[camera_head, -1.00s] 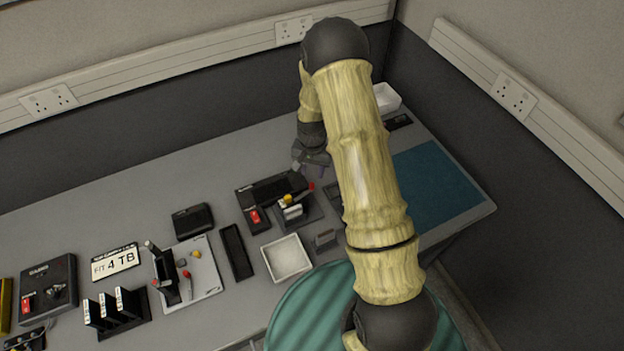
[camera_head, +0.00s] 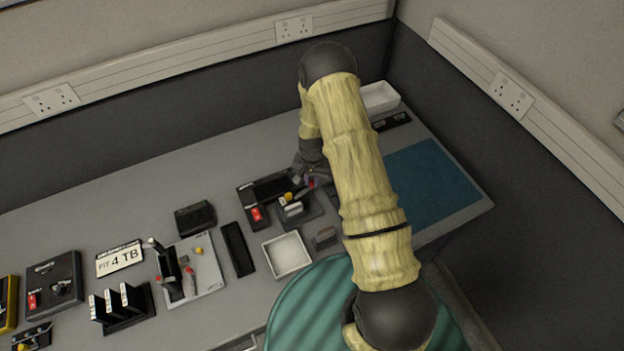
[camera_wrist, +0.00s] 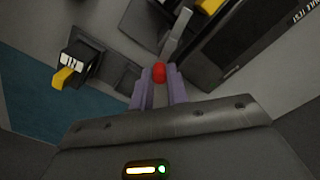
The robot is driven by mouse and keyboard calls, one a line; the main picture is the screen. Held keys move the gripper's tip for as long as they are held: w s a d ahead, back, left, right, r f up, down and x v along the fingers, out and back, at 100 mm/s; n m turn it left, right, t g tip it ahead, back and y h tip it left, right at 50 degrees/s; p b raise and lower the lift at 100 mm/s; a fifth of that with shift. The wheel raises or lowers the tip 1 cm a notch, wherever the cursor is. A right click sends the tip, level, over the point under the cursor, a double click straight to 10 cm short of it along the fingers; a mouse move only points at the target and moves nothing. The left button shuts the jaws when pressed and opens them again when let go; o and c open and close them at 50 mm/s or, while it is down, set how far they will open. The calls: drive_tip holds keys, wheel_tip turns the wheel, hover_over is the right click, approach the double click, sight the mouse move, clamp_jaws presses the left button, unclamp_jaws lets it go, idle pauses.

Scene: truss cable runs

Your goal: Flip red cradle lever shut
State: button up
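The red-tipped lever (camera_head: 311,183) belongs to the dark cradle (camera_head: 298,214) at the middle of the bench. In the wrist view its red knob (camera_wrist: 159,73) sits at the end of a grey lever arm (camera_wrist: 178,38). My gripper (camera_wrist: 160,85) has its purple-grey fingertips on either side of the knob, with a narrow gap between them. I cannot tell whether they press on it. In the head view my gripper (camera_head: 308,174) is at the cradle's back edge, and my arm partly hides that area.
A yellow lever tip (camera_head: 289,196) is close beside the red one. A white tray (camera_head: 287,256) and a dark narrow tray (camera_head: 237,249) lie in front and to the left. A teal mat (camera_head: 430,185) is clear at right. A white bin (camera_head: 379,98) stands behind.

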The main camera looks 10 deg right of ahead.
clamp_jaws()
drive_tip(key=shift+s+d+f+m+b, duration=0.1)
drive_tip(key=shift+s+f+m+b, duration=0.1)
drive_tip(key=shift+m+b, duration=0.6)
drive_tip(key=shift+s+r+m+b, duration=0.2)
drive_tip(key=shift+m+b, duration=0.1)
drive_tip(key=shift+m, duration=0.3)
drive_tip(key=o, duration=0.7)
unclamp_jaws()
drive_tip(key=shift+c, duration=0.2)
drive_tip(key=shift+r, duration=0.1)
wheel_tip(320, 180, up, 17)
drive_tip(key=b, duration=0.4)
drive_tip(key=shift+d+r, duration=0.1)
